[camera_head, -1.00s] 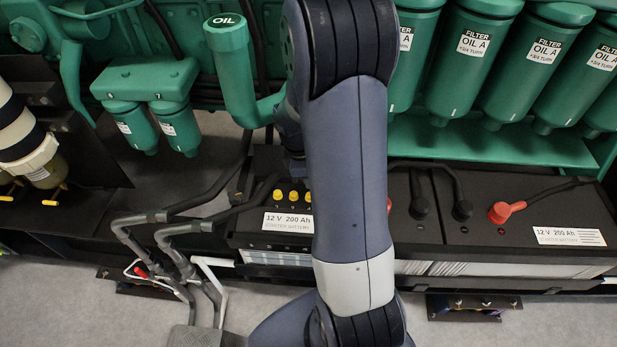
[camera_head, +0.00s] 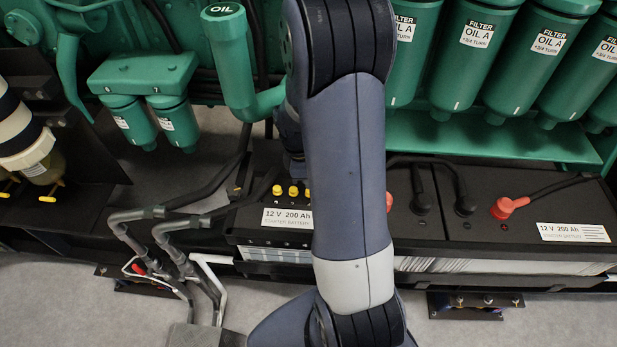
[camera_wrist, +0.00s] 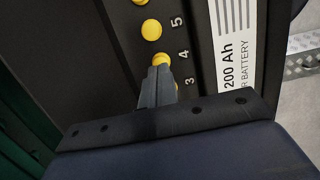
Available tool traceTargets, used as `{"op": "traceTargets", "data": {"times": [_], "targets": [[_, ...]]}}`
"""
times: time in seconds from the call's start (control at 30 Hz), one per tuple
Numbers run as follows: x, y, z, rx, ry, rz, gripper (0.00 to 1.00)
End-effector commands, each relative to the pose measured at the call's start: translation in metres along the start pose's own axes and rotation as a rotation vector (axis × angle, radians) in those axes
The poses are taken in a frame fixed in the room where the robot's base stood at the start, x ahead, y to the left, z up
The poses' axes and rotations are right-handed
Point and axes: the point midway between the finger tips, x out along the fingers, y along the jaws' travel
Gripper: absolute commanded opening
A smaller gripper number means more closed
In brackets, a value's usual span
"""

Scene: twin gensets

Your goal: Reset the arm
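My arm (camera_head: 346,175) stands upright across the middle of the head view, its upper joint at the top edge. My gripper is hidden behind the arm there. In the wrist view my gripper (camera_wrist: 157,72) has its two grey fingers side by side with no clear gap. The fingertips overlap a yellow cap (camera_wrist: 161,60) near the number 4 on the battery top. I cannot tell whether they touch it, and nothing is clearly held between them. Another yellow cap (camera_wrist: 152,30) beside the number 5 is clear of the fingers.
The left battery (camera_head: 288,218) and right battery (camera_head: 575,233) lie below green oil filters (camera_head: 485,50). A green OIL filler pipe (camera_head: 232,70) rises left of my arm. Black cables and grey pipes (camera_head: 170,235) run at lower left. Bare floor (camera_head: 60,300) shows in front.

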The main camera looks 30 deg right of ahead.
Motion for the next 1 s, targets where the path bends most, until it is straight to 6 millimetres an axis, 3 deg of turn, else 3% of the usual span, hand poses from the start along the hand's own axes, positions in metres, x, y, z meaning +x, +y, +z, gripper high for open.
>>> {"op": "traceTargets", "data": {"times": [0.57, 1.0], "targets": [[0.019, 0.000, -0.003, 0.000, 0.000, 0.000, 0.00], [0.016, 0.000, -0.002, 0.000, 0.000, -0.001, 0.00]]}}
